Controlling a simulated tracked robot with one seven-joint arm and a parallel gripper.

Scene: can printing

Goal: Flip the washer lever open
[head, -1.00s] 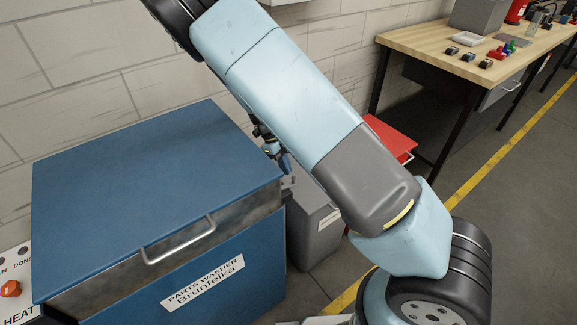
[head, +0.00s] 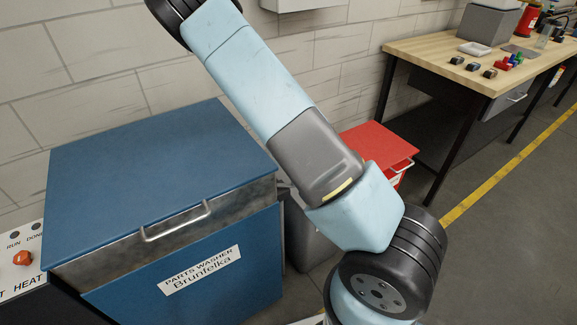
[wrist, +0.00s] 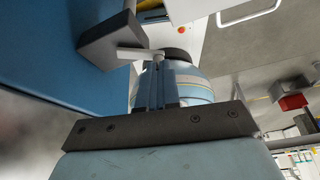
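The parts washer (head: 150,185) is a blue cabinet with its lid down and a metal handle on the front. In the wrist view its blue side (wrist: 60,45) shows at the left, with a dark grey block on it. A pale grey lever (wrist: 135,54) sticks out from this block to the right. My gripper (wrist: 158,72) has its two blue fingers together, with the tips at or very near the lever's free end; I cannot tell if they touch. The fingers look empty. In the head view, my arm and the washer hide the gripper and the lever.
A grey bin (head: 305,235) stands right of the washer, with a red cabinet (head: 375,148) behind it. A wooden workbench (head: 420,52) with small parts is at the back right. A HEAT control panel (head: 28,258) is at the left. The floor at right is clear.

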